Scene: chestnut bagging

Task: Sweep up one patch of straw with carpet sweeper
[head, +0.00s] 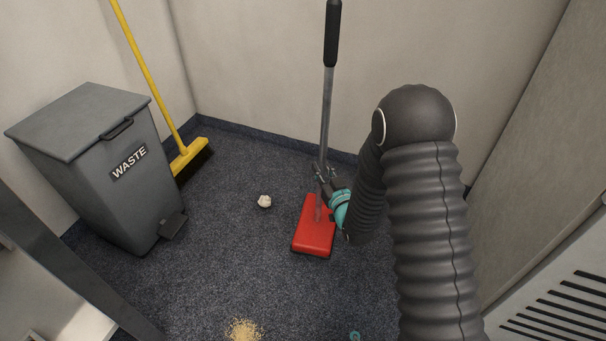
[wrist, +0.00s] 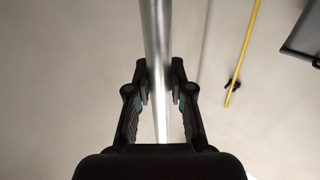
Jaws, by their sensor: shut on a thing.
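The carpet sweeper has a red head (head: 314,228) flat on the dark carpet and a grey metal handle (head: 326,115) with a black grip, standing nearly upright. My gripper (head: 323,174) is shut on the lower part of the handle, just above the red head. In the wrist view my gripper's fingers (wrist: 158,88) sit on both sides of the metal handle (wrist: 156,40). A patch of straw (head: 244,330) lies on the carpet at the bottom edge of the head view, nearer to me and left of the sweeper; it is partly cut off by the frame.
A crumpled white ball (head: 264,201) lies on the carpet left of the sweeper. A grey waste bin (head: 105,165) with a pedal stands at the left, with a yellow broom (head: 163,95) behind it. A small teal thing (head: 354,336) shows at the bottom edge. Walls close the back and right.

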